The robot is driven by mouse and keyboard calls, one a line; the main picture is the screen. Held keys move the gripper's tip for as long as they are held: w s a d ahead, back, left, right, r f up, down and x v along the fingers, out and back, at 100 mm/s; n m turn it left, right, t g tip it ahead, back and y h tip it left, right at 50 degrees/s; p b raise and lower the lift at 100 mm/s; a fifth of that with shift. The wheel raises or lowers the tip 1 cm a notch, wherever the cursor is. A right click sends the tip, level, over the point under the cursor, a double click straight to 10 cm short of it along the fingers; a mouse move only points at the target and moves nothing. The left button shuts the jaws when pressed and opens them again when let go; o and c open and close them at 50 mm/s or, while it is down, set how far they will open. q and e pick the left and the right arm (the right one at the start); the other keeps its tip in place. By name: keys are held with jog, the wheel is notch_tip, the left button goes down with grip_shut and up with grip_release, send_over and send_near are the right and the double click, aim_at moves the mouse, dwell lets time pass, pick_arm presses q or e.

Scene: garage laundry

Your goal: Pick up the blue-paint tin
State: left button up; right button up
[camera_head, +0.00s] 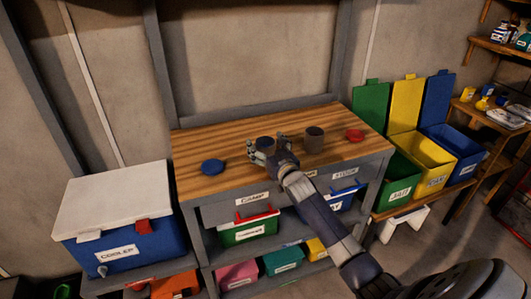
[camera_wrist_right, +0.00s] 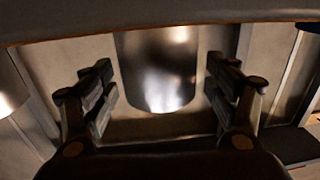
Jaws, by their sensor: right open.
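The blue-paint tin (camera_head: 265,141), with a dark blue top, stands on the wooden workbench (camera_head: 235,183). My right gripper (camera_head: 264,152) is at the tin's near side, partly covering it. In the right wrist view a shiny metal tin (camera_wrist_right: 158,70) is between the open fingers of the gripper (camera_wrist_right: 160,100), with gaps on both sides. My left gripper is not in view.
A second tin (camera_head: 314,139) stands to the right, with a red lid (camera_head: 355,135) beyond it. A blue lid (camera_head: 212,166) lies to the left on the bench. A blue cooler (camera_head: 127,246) stands at left; coloured bins (camera_head: 402,185) stand at right.

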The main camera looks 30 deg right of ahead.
jog(key=shift+c, duration=0.6)
jog(key=c, duration=1.1)
jog(key=shift+r, duration=0.1)
